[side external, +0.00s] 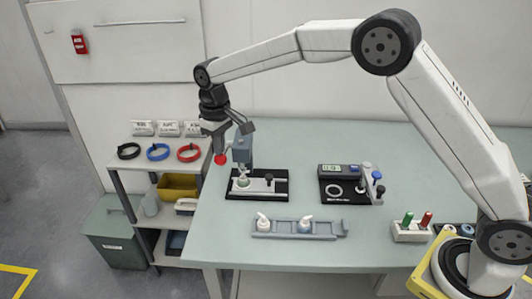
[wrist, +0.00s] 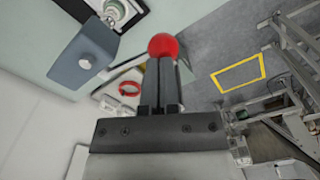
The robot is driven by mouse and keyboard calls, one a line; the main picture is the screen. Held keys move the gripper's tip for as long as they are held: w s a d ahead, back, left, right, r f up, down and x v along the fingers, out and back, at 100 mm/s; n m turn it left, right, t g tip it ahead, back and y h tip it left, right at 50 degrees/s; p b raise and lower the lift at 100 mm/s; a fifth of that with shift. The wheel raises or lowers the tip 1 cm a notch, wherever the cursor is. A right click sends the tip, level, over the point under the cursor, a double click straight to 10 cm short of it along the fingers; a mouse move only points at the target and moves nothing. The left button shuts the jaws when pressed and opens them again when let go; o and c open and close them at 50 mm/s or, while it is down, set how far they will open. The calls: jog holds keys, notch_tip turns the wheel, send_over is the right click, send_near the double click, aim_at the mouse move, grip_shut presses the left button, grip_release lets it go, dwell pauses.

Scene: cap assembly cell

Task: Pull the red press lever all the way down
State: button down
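The red ball knob of the press lever (side external: 221,159) is at the left of the press, beside its blue-grey head (side external: 242,149). My gripper (side external: 219,150) points down with its fingertips at the top of the knob. In the wrist view, the two dark fingers (wrist: 160,64) lie close together and look shut. The red knob (wrist: 163,46) shows just beyond their tips, wider than the tips, and seems not to be between them. I cannot tell whether they touch it. The press head (wrist: 84,55) is left of the fingers in the wrist view.
The press stands on a black base (side external: 275,187) on the green table. A grey tray (side external: 290,232) with small white parts lies in front. A black device (side external: 348,183) is to the right. A shelf with coloured rings (side external: 158,152) stands at the left, below the knob's side.

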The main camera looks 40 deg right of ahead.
aim_at(220, 160)
jog(key=shift+f, duration=0.35)
jog(key=shift+s+a+f, duration=0.1)
jog(key=shift+f, duration=0.15)
jog(key=shift+s+a+f, duration=0.1)
jog(key=shift+s+f, duration=0.05)
jog(key=shift+f, duration=0.55)
dwell(0.5)
jog(key=shift+a+f, duration=0.1)
jog(key=shift+f, duration=0.45)
jog(key=shift+s, duration=0.1)
